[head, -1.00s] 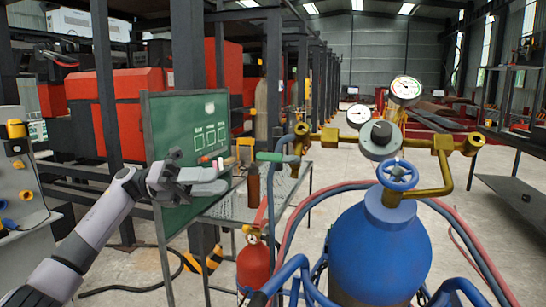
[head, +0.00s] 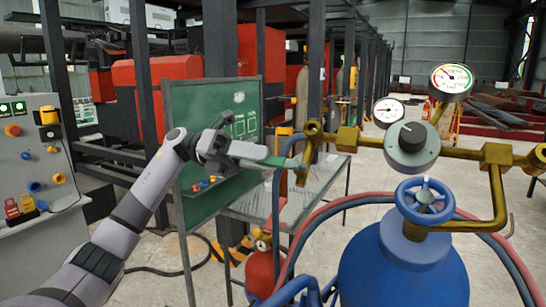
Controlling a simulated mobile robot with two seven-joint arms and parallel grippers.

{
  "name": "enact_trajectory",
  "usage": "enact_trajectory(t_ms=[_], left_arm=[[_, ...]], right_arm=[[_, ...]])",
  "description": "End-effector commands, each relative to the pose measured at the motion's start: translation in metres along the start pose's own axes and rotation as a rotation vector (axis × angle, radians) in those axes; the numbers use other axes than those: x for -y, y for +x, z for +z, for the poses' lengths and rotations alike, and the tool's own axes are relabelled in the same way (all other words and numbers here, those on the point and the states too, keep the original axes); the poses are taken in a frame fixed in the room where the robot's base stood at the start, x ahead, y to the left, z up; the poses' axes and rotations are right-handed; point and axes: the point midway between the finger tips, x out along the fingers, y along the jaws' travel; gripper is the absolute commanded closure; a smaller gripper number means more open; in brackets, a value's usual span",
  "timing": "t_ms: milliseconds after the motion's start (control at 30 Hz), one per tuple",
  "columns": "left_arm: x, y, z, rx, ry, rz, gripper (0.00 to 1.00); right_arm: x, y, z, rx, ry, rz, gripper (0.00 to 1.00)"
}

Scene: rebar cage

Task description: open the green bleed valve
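The green bleed valve handle (head: 284,162) is a flat lever pointing left from the left end of the brass manifold (head: 349,139), above the blue gas cylinder (head: 403,265). My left gripper (head: 255,152) comes in from the left with its grey fingers at the lever's free left end, overlapping it in the picture. The fingers hide part of the lever. I cannot tell whether they touch it or are closed on it. My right gripper is not in view.
A blue handwheel (head: 425,202), a grey regulator knob (head: 412,137) and two gauges, one large (head: 451,81), sit right of the lever. Red and blue hoses loop around the cylinder. A green board (head: 187,115) and a metal table (head: 325,180) stand behind my arm.

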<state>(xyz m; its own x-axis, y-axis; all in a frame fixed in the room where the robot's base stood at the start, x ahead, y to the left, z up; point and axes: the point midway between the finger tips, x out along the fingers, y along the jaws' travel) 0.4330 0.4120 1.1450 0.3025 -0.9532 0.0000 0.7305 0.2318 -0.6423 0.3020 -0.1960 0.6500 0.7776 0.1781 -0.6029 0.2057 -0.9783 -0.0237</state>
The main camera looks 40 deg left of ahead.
Motion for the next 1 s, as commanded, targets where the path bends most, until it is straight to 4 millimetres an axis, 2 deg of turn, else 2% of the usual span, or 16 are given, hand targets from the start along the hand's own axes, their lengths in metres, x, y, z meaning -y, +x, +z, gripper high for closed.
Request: enact_trajectory(t_ms=[100,200,500,533,633,1000], left_arm=[[0.001,0.016,0.001,-0.002,-0.001,-0.001,0.65],[0.000,0.024,0.000,0.000,0.000,-0.001,0.65],[0.000,0.027,0.000,0.000,0.000,0.000,0.65],[0.000,0.027,0.000,0.000,0.000,0.000,0.68],[0.000,0.027,0.000,0.000,-0.001,0.000,1.00],[-0.004,0.030,0.002,0.011,-0.001,-0.003,1.00]], right_arm=[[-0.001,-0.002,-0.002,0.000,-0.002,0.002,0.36],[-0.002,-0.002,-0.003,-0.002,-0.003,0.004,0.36],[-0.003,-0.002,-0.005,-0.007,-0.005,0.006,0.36],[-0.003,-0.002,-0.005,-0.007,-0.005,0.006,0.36],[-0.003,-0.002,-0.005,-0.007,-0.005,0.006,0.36],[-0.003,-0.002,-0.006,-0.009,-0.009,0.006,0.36]])
